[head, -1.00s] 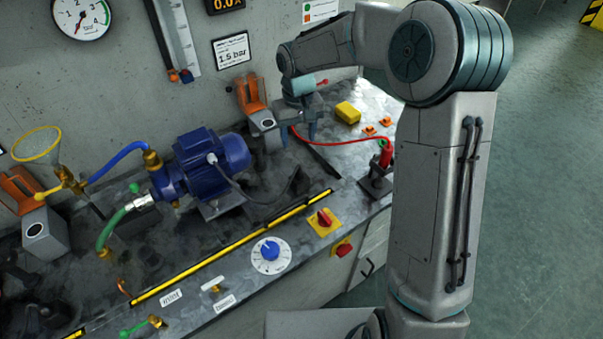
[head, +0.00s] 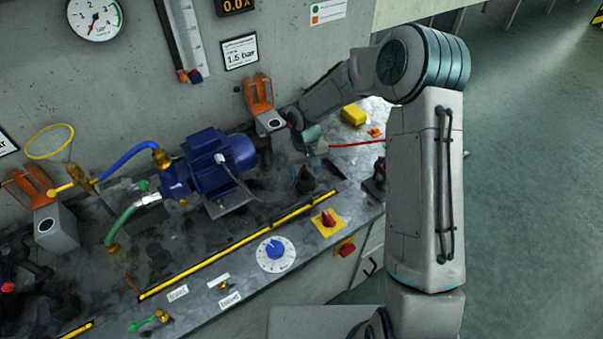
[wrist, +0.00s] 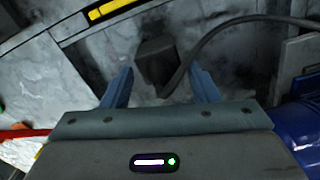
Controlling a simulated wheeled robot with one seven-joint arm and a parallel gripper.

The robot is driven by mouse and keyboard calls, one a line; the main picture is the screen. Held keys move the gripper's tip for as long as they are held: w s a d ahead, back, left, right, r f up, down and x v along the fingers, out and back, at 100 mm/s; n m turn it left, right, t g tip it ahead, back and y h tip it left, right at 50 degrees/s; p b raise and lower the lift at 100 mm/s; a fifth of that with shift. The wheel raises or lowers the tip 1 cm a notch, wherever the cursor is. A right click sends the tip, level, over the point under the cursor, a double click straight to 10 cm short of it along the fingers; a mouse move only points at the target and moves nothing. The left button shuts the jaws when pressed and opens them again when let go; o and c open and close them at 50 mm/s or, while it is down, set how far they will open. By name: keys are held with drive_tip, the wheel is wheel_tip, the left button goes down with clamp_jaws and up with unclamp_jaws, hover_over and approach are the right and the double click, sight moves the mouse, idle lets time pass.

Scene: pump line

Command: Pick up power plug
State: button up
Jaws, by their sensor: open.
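The power plug is a dark, blocky piece with a dark cable. In the wrist view the plug (wrist: 156,58) lies just beyond and between the two fingertips of my gripper (wrist: 161,80), and its cable curves away to the upper right. In the head view the plug (head: 303,183) is a dark shape on the bench below my gripper (head: 307,163), partly hard to make out against the dark stains. My gripper is open and holds nothing. I cannot tell whether a finger touches the plug.
The blue pump motor (head: 220,163) stands left of my gripper, and its blue body edges into the wrist view (wrist: 300,120). A yellow strip (head: 235,245) runs along the bench front. A red cable (head: 355,144), a yellow block (head: 352,113) and an orange holder (head: 259,95) are nearby.

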drive_tip(key=shift+f, duration=0.2)
drive_tip(key=c, duration=1.1)
drive_tip(key=shift+o, duration=0.2)
drive_tip(key=shift+r, duration=0.15)
